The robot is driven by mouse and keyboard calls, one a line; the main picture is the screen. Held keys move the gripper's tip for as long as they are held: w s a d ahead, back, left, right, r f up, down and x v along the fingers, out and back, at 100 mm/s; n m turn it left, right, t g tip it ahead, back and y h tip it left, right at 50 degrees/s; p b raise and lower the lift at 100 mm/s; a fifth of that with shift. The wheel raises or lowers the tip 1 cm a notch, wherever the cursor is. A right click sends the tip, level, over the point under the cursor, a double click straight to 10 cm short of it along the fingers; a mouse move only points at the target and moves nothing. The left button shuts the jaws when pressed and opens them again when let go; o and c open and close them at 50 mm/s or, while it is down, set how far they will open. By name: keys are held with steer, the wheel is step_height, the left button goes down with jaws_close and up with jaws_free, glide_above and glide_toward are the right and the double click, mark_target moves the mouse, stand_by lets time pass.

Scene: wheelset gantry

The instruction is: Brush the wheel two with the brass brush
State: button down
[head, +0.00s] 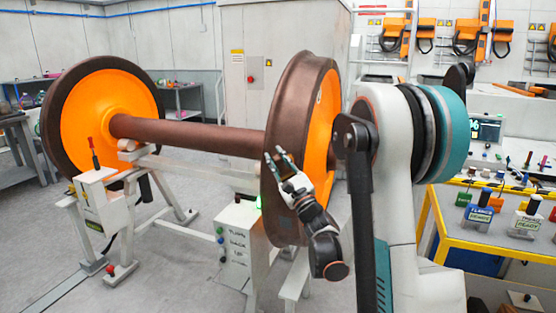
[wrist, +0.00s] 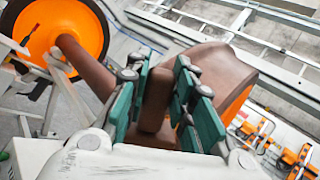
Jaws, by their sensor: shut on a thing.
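The wheelset has two orange wheels with brown rims on a brown axle (head: 190,135). The left wheel (head: 62,112) stands far off; the right wheel (head: 302,100) is close to me. No number shows on either wheel. My gripper (head: 277,166) is at the right wheel's brown tread. In the wrist view, the green-padded fingers (wrist: 160,100) are shut on a brown block (wrist: 156,98), seemingly the brush. Its bristles are hidden. The right wheel's tread (wrist: 212,66) lies just beyond it. I cannot tell whether the brush touches the tread.
A white control box (head: 239,245) with a green light stands below the right wheel. A yellow-edged bench (head: 475,245) with labelled holders and small tools is at the right. A grey cabinet (head: 265,60) stands behind. Open floor lies at the lower left.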

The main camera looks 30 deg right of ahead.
mark_target(278, 154)
steer(key=shift+f, duration=0.55)
steer(key=shift+b, duration=0.3)
steer(key=shift+r, duration=0.15)
steer(key=shift+w+d+r+p, duration=0.15)
steer(key=shift+r+p, duration=0.55)
steer(key=shift+r, duration=0.25)
steer(key=shift+w+d+r+p, duration=0.1)
steer(key=shift+w+r+p, duration=0.05)
steer(key=shift+r+p, duration=0.65)
steer(key=shift+w+d+r+p, duration=0.15)
steer(key=shift+r+p, duration=0.2)
steer(key=shift+r, duration=0.3)
steer(key=shift+w+d+r+p, duration=0.1)
steer(key=shift+d+r+p, duration=0.15)
steer(key=shift+r, duration=0.4)
steer(key=shift+w+d+r+p, duration=0.15)
steer(key=shift+r+p, duration=0.25)
steer(key=shift+r, duration=0.25)
steer(key=shift+f, duration=0.15)
